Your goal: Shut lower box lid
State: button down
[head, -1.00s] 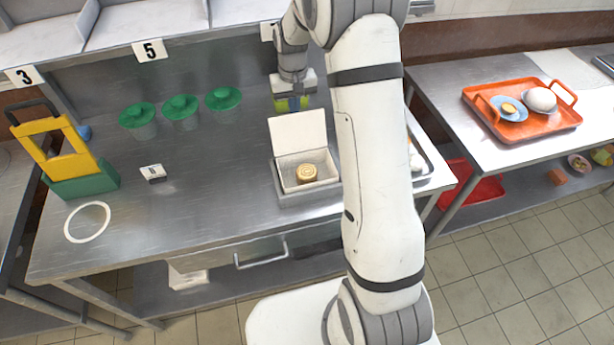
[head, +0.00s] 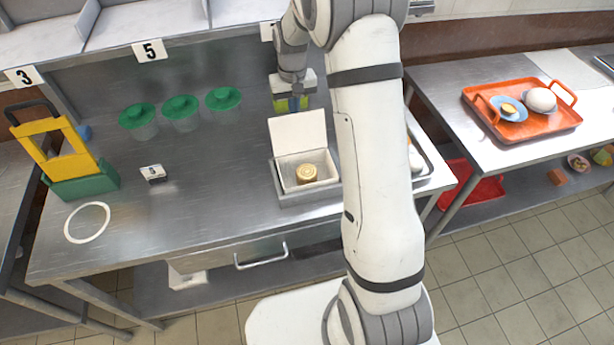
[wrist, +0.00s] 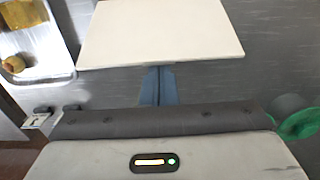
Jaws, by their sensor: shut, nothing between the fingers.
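The box (head: 308,192) stands on the steel table with its pale lid (head: 299,136) open, tilted up at the back edge. A round gold-coloured item (head: 306,173) lies inside the box. My gripper (head: 293,104) is behind the raised lid, with its fingers pointing down. In the wrist view my shut, empty fingers (wrist: 157,86) reach to the edge of the lid (wrist: 160,30). I cannot tell whether they touch it. The lid hides the box's inside in the wrist view.
Several green-lidded containers (head: 181,108) stand to the left of the lid. A yellow and green carrier (head: 72,165) and a white ring (head: 87,205) are further left. A metal tray (head: 428,168) lies right of the box, partly behind my arm. The table's left middle is mostly clear.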

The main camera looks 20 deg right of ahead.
dwell(0.5)
jog(key=s+b, duration=0.1)
jog(key=s, duration=0.6)
jog(key=shift+s+r+b, duration=0.15)
jog(key=shift+r+b, duration=0.15)
jog(key=shift+r, duration=0.15)
dwell(0.5)
dwell(0.4)
notch_tip(320, 180, up, 8)
jog(key=p, duration=0.5)
dwell(0.6)
